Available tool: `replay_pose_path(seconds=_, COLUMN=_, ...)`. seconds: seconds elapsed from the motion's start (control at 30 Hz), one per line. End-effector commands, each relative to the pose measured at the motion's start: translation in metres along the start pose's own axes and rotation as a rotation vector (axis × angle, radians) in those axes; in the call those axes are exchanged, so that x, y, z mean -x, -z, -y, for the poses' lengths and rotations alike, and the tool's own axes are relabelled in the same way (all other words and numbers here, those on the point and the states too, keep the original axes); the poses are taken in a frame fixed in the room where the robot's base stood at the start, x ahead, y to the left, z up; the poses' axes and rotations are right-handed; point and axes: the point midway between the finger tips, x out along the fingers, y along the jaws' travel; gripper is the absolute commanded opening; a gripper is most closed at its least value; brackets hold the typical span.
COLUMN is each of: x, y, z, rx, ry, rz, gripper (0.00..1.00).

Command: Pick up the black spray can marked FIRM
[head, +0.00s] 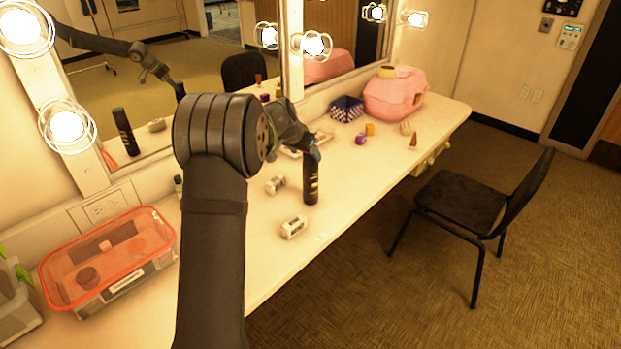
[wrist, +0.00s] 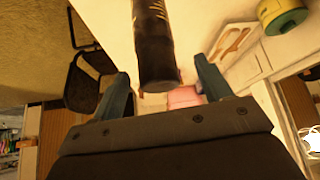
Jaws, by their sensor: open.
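A black spray can (head: 311,182) with small gold lettering stands upright on the white counter, near its front edge. The lettering is too small to read. My gripper (head: 307,148) is at the can's top in the head view, partly hidden by my own wrist. In the wrist view my open gripper (wrist: 164,80) has one finger on each side of the can (wrist: 154,40), with visible gaps to both. The can's lower end runs out of that view.
Small pale jars (head: 293,228) and (head: 275,185) stand near the can. An orange-lidded box (head: 108,262) is at the left. A pink case (head: 394,97) and patterned basket (head: 347,109) are farther back. Mirrors reflect my arm and a black can. A chair (head: 470,200) stands off the counter's front.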

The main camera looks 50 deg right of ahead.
Motion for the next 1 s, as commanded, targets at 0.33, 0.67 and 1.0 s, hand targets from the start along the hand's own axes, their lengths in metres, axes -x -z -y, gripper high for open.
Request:
replay_pose_path(seconds=0.33, x=-0.032, y=0.005, z=-0.004, rx=0.0, ry=-0.001, rz=0.0, gripper=0.71)
replay_pose_path(seconds=0.67, x=-0.059, y=0.007, z=-0.005, rx=0.001, ry=0.001, rz=-0.001, gripper=0.71)
replay_pose_path(seconds=1.0, x=-0.058, y=0.006, z=-0.005, rx=0.001, ry=0.001, rz=-0.001, gripper=0.38)
